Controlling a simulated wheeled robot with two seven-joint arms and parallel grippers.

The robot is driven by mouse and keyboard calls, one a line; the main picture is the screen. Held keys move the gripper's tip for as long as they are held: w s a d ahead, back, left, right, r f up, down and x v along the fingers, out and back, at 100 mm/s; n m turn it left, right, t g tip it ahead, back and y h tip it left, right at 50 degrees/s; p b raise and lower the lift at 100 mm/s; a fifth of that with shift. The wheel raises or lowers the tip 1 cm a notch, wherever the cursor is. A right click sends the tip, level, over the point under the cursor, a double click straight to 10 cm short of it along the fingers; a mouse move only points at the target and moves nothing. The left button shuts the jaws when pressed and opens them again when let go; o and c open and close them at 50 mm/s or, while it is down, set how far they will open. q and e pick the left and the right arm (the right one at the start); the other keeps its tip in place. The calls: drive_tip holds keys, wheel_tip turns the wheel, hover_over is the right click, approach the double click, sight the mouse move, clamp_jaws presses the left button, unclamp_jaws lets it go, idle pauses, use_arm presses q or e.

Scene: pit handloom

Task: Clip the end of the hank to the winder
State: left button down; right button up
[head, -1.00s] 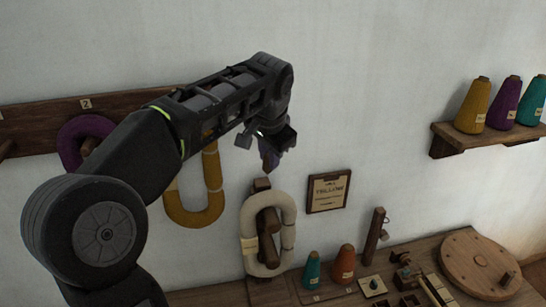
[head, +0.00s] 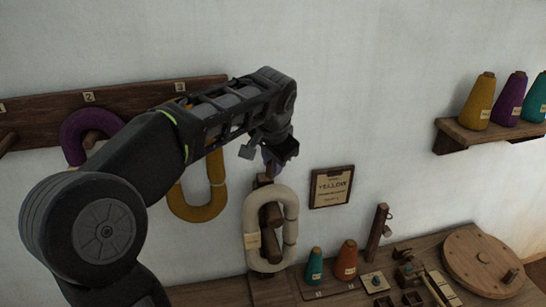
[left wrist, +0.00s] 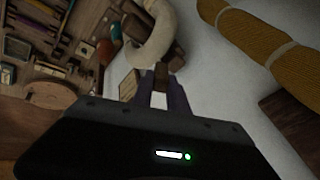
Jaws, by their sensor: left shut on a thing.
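The cream hank (head: 290,222) hangs as an upright loop around wooden pegs on a post on the bench, with a pale tag on its left side. It also shows in the left wrist view (left wrist: 155,40). My left gripper (head: 267,172) points down just above the hank, at the top of the post. In the left wrist view its purple fingers (left wrist: 160,82) close on a small brown wooden piece (left wrist: 160,72); the exact contact is hard to see. A round wooden disc with a handle (head: 475,260), possibly the winder, lies on the bench at right. My right gripper is not in view.
A mustard hank (head: 200,209) and a purple hank (head: 76,133) hang on the wall rack behind my arm. Teal (head: 314,267) and orange (head: 346,262) cones and a small post (head: 377,232) stand on the bench. A sign (head: 331,187) and a cone shelf (head: 480,137) are on the wall.

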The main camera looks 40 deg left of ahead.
use_arm(q)
drive_tip(key=shift+f+b, duration=0.45)
drive_tip(key=shift+f, duration=0.45)
drive_tip(key=shift+r, duration=0.15)
wheel_tip(320, 180, up, 2)
drive_tip(key=shift+r+p, duration=0.15)
drive_tip(key=shift+p, duration=0.95)
drive_tip(key=shift+r, duration=1.25)
